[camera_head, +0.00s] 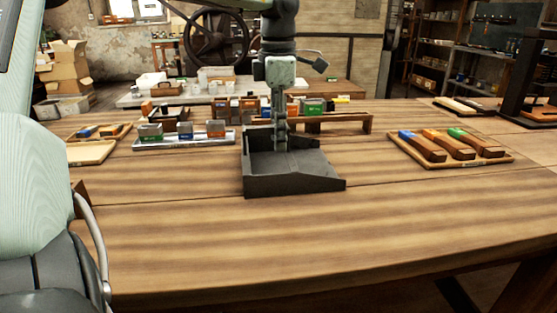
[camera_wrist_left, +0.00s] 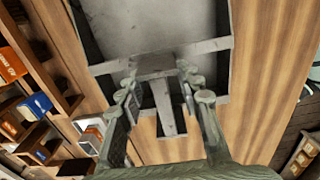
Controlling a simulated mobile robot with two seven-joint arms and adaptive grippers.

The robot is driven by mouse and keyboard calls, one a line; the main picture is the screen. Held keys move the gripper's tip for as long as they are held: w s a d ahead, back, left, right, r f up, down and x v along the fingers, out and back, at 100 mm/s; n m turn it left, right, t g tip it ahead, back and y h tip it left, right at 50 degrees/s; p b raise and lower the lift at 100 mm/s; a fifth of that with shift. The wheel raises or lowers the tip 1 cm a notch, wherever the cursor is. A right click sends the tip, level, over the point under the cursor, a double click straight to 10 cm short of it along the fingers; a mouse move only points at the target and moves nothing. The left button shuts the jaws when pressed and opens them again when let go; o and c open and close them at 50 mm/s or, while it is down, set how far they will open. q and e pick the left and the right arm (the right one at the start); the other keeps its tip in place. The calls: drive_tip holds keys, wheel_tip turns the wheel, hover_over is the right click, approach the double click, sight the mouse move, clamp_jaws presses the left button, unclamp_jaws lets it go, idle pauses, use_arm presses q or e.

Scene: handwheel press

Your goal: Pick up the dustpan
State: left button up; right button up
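My left gripper (camera_head: 280,145) reaches down from above at the dustpan's back side. In the left wrist view the dustpan (camera_wrist_left: 150,25) fills the top, and its short handle (camera_wrist_left: 166,112) lies between the two fingers of my left gripper (camera_wrist_left: 160,80). The fingers stand apart, with gaps visible beside the handle. Whether a fingertip touches the dustpan I cannot tell. The dustpan's back part is partly hidden by the gripper in the head view. My right gripper does not show.
A wooden tray (camera_head: 505,161) with three blue-, orange- and green-ended wooden pieces lies right. A metal tray (camera_head: 155,147) with small boxes stands close to the dustpan's left. A low wooden rack (camera_head: 345,117) with boxes stands behind. The table front (camera_head: 330,235) is clear.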

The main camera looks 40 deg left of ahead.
use_arm(q)
clamp_jaws()
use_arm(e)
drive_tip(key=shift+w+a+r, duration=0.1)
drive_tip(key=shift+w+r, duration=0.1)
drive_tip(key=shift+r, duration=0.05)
use_arm(q)
drive_tip(key=shift+r, duration=0.15)
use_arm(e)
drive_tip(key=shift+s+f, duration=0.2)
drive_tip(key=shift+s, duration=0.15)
use_arm(q)
drive_tip(key=shift+r, duration=0.6)
wheel_tip(320, 180, up, 3)
drive_tip(key=shift+f, duration=0.15)
drive_tip(key=s+a+r+b, duration=0.1)
drive_tip(key=s+a+r, duration=0.3)
drive_tip(key=s+r, duration=0.3)
drive_tip(key=shift+s+a, duration=0.15)
drive_tip(key=shift+s, duration=1.8)
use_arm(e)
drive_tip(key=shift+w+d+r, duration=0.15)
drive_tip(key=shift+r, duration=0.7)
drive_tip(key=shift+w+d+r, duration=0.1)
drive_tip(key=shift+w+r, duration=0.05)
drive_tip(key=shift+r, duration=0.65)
